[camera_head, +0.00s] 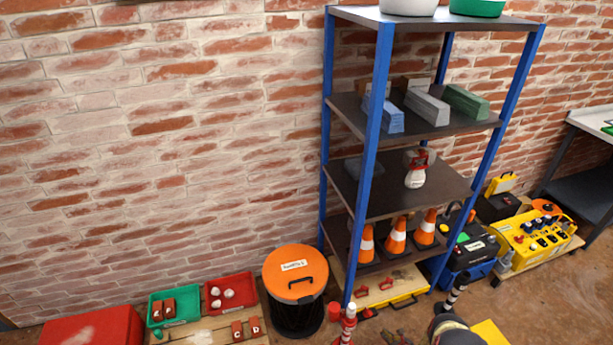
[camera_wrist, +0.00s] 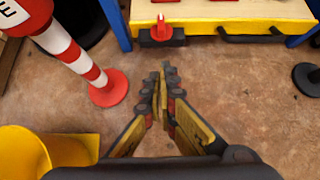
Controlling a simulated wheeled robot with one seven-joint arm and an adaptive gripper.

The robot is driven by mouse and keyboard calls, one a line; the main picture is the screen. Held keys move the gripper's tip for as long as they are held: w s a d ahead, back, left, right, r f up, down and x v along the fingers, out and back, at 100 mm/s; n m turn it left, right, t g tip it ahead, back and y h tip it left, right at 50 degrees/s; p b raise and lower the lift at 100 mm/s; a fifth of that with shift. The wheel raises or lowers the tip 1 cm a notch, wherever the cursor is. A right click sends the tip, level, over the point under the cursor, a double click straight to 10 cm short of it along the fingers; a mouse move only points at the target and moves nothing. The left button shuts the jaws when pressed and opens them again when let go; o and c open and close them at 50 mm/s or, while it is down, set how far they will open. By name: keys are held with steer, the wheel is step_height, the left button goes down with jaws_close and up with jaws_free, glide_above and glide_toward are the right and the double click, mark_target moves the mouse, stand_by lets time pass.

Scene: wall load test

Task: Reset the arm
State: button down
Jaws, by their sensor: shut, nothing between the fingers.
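My gripper (camera_wrist: 163,75) shows in the wrist view, pointing away over the brown floor. Its yellow and dark fingers meet at the tips, and nothing is between them. It is apart from the things around it. My arm is mostly out of the head view.
A red-and-white post (camera_wrist: 75,50) stands close on the left, with a yellow object (camera_wrist: 40,150) nearer. A yellow-edged workbench box (camera_wrist: 230,15) with a red clamp (camera_wrist: 161,32) lies ahead. A blue-posted shelf (camera_head: 375,130) and an orange-lidded bin (camera_head: 295,272) stand by the brick wall.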

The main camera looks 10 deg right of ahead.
steer(key=s+a+r+n+g+y, duration=0.1)
steer(key=s+a+r+n+y, duration=0.15)
steer(key=a, duration=0.35)
steer(key=s+a+r+n+g+y, duration=0.1)
steer(key=s+a+n+y, duration=0.25)
steer(key=a, duration=0.35)
steer(key=s+a+r+n+g, duration=0.1)
steer(key=a+r+n+g, duration=0.35)
steer(key=r, duration=1.05)
steer(key=s+r+n+g, duration=0.1)
steer(key=r+n, duration=0.6)
steer(key=r, duration=0.8)
steer(key=s+a+r+n+g, duration=0.1)
steer(key=a+r+n+g, duration=0.35)
steer(key=r, duration=1.05)
steer(key=s+a+r+n+t+h, duration=0.2)
steer(key=s+r+n, duration=0.2)
steer(key=r, duration=0.9)
steer(key=s+a+r+n+t+h+p, duration=0.1)
steer(key=s+a+r+n+t+h, duration=0.1)
steer(key=s+r, duration=0.5)
steer(key=s+a+r+n+t+h+p, duration=0.1)
steer(key=s+a+r+n+t, duration=0.3)
steer(key=r, duration=1.5)
steer(key=s+n+h, duration=0.1)
steer(key=n, duration=0.2)
steer(key=shift+s+a+h, duration=0.25)
steer(key=shift+s+h, duration=0.1)
steer(key=shift+h, duration=0.05)
